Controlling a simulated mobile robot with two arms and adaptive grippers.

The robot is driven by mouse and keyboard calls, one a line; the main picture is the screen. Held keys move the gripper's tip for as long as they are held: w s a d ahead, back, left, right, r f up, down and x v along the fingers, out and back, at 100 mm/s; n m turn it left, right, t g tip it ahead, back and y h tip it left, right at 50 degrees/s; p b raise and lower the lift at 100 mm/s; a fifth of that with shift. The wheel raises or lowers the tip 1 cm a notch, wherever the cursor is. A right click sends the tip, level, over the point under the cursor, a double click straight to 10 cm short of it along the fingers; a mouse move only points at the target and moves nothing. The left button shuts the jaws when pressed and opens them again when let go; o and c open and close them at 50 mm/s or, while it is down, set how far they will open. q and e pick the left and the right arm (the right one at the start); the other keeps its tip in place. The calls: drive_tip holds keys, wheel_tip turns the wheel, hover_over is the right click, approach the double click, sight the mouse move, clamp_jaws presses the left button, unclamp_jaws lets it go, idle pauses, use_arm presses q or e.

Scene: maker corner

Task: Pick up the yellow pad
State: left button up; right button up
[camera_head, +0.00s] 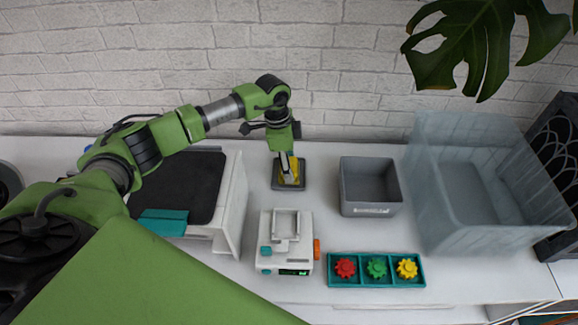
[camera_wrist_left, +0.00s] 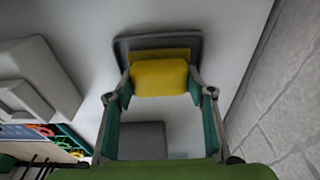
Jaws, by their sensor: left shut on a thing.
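The yellow pad (camera_wrist_left: 159,78) sits between the two fingertips of my left gripper (camera_wrist_left: 160,92) in the left wrist view. In the head view the gripper (camera_head: 290,180) points down from above, and the yellow pad (camera_head: 294,167) shows beside its fingers. A shallow dark grey tray (camera_head: 277,187) lies beneath; its rim also shows behind the pad in the left wrist view (camera_wrist_left: 158,41). A darker yellow strip shows between pad and tray; I cannot tell whether the pad touches the tray. My right gripper is not in view.
A grey bin (camera_head: 370,209) stands right of the tray, with a large translucent bin (camera_head: 440,238) farther right. A white device (camera_head: 285,255) and a teal gear tray (camera_head: 376,283) lie in front. A white machine with a dark top (camera_head: 240,205) stands left. The brick wall is close behind.

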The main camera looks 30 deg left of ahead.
use_arm(q)
drive_tip(key=shift+r, duration=0.6)
drive_tip(key=s+d+r+b, duration=0.3)
drive_tip(key=s+d+r, duration=0.4)
drive_tip(key=s+r, duration=0.4)
drive_tip(key=shift+s+d+r+b, duration=0.2)
drive_tip(key=shift+s+r+b, duration=0.15)
drive_tip(key=shift+s+r, duration=0.1)
drive_tip(key=shift+f, duration=0.1)
drive_tip(key=shift+o, duration=1.2)
drive_tip(key=shift+c, duration=0.6)
